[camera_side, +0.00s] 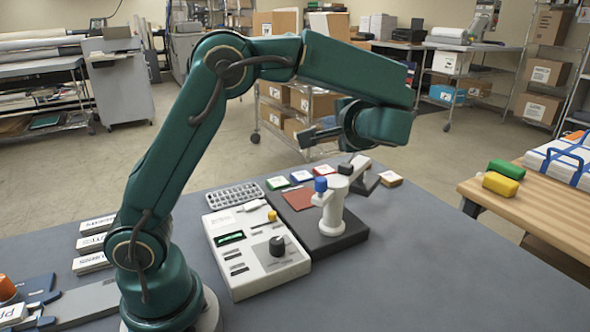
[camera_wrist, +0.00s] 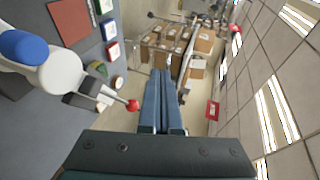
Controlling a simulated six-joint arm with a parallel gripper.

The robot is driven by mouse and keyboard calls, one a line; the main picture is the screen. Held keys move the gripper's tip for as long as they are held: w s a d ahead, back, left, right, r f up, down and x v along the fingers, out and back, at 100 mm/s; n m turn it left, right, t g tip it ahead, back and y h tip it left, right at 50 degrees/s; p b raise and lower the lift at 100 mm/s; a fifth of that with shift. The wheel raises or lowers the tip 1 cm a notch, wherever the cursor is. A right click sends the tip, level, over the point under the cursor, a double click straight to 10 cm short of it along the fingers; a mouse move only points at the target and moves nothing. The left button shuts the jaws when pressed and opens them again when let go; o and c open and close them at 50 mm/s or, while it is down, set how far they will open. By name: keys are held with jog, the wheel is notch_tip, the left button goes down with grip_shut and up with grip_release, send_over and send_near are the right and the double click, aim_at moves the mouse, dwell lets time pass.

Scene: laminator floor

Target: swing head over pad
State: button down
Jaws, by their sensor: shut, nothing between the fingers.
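The white swing head (camera_side: 341,180) is on a white post with a blue knob (camera_side: 320,185) on top. Its arm points to the back right, away from the dark red pad (camera_side: 299,199), which lies to its left on the dark base. In the wrist view the head (camera_wrist: 62,72) shows beside the blue knob (camera_wrist: 22,47), with a rod ending in a red ball (camera_wrist: 132,105); the pad (camera_wrist: 72,20) is at the top left. My gripper (camera_side: 304,138) is shut and empty, raised above the head. In the wrist view its fingers (camera_wrist: 161,92) are together, right of the red ball and apart from it in the picture.
A white control box (camera_side: 256,248) with a dark dial stands left of the base. Several small coloured blocks (camera_side: 301,176) and a grey rack (camera_side: 234,194) lie behind. A wooden bench (camera_side: 535,203) stands at the right. The front right of the grey table is clear.

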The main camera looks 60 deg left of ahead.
jog(key=w+d+r+m+t+h, duration=0.1)
jog(key=w+d+m+t, duration=0.35)
jog(key=d, duration=0.25)
jog(key=w+d+m+t+h, duration=0.1)
jog(key=w+d+m+t, duration=0.3)
jog(key=d, duration=0.3)
jog(key=shift+n+t, duration=0.45)
jog(key=shift+t, duration=0.1)
jog(key=f, duration=0.5)
jog(key=s+f, duration=0.1)
jog(key=f, duration=1)
jog(key=shift+s+a+f, duration=0.25)
jog(key=shift+f, duration=0.1)
jog(key=shift+w+a, duration=0.2)
jog(key=x, duration=0.9)
jog(key=shift+a, duration=0.35)
jog(key=shift+s+a, duration=0.4)
jog(key=shift+a, duration=0.4)
jog(key=shift+s+a, duration=0.4)
jog(key=shift+a, duration=0.35)
